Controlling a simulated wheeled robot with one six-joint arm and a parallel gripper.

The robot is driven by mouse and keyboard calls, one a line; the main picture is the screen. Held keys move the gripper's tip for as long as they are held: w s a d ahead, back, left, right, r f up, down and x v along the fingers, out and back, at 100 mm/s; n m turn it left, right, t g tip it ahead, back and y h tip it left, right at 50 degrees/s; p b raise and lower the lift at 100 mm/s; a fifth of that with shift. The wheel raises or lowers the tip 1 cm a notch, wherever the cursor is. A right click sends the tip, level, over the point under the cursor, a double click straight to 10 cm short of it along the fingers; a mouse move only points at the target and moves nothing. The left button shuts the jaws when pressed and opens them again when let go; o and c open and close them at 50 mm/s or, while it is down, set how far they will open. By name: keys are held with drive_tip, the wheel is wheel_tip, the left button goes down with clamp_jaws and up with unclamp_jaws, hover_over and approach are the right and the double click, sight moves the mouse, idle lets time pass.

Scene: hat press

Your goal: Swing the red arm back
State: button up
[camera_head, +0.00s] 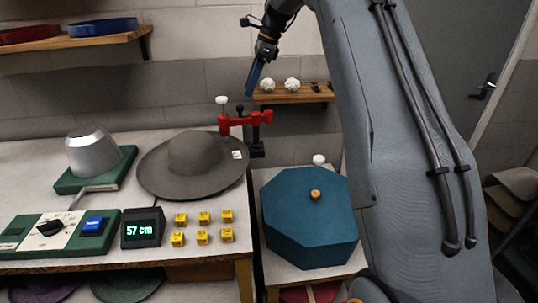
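The red arm (246,120) is a short bar on a dark post at the back right of the bench. Its left end stands at the right rim of a grey felt hat (193,158); I cannot tell if they touch. A white knob (222,101) tops its left end, and a dark knob rises from its middle. My gripper (249,92) has blue fingers pointing down, just above the red arm in the picture. A gap shows between the fingertips and the bar. Whether the fingers are apart is unclear from this side.
A metal dome on a green base (93,155), a 57 cm display (143,228) and several yellow blocks (202,236) are on the bench. A blue octagonal box (309,225) stands to the right. A small wall shelf (290,95) is behind the gripper.

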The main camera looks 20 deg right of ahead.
drive_tip(key=s+a+f+n+h, duration=0.1)
drive_tip(key=s+f+n, duration=0.2)
drive_tip(key=s, duration=0.6)
drive_tip(key=s+a+f+n+h, duration=0.1)
drive_tip(key=s+f+n, duration=0.2)
drive_tip(key=s+n, duration=0.3)
drive_tip(key=s+a+f+n+h+p, duration=0.1)
drive_tip(key=s+f+n, duration=0.2)
drive_tip(key=s, duration=0.9)
drive_tip(key=shift+s+f+n, duration=0.2)
drive_tip(key=shift+n, duration=1)
